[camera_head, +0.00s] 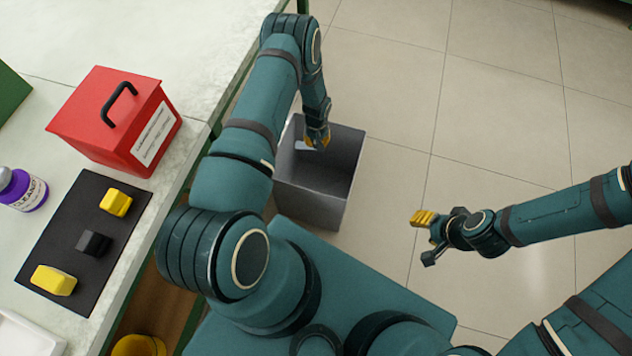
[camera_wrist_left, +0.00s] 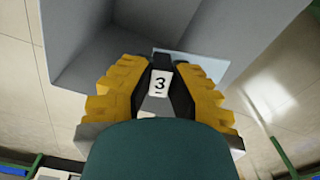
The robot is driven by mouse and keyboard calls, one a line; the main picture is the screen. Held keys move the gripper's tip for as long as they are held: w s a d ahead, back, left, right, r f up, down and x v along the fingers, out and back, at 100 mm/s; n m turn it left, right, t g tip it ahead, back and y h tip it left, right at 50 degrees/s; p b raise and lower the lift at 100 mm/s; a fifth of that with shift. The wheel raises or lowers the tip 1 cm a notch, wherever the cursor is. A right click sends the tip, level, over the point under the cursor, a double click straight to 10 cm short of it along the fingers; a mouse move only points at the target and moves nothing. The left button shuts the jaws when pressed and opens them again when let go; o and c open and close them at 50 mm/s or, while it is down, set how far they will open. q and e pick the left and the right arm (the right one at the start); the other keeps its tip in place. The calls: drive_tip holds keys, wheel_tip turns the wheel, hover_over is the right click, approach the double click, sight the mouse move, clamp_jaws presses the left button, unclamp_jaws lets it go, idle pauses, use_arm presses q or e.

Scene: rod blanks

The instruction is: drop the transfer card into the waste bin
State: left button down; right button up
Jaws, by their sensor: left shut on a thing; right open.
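The waste bin (camera_head: 312,205) is a grey, open-topped square box on the floor, beside the bench. Its grey wall also fills the upper part of the left wrist view (camera_wrist_left: 85,40). My left gripper (camera_head: 316,143), with yellow fingers, hangs over the bin's opening. In the left wrist view its fingers (camera_wrist_left: 162,78) are closed on a thin pale-blue card (camera_wrist_left: 205,66), which I take to be the transfer card. The fingers hide part of it. A white label reading 3 shows between the fingers. My right gripper (camera_head: 428,238) is open and empty above the floor.
On the bench at left are a red box (camera_head: 95,125) with a black handle, a black mat (camera_head: 75,225) with two yellow blocks and a dark one, and a purple-and-white bottle (camera_head: 25,190). The tiled floor right of the bin is clear.

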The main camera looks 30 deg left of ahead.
use_arm(q)
drive_tip(key=shift+f, duration=0.1)
drive_tip(key=c, duration=0.9)
unclamp_jaws()
drive_tip(key=shift+c, duration=0.2)
wheel_tip(320, 180, up, 12)
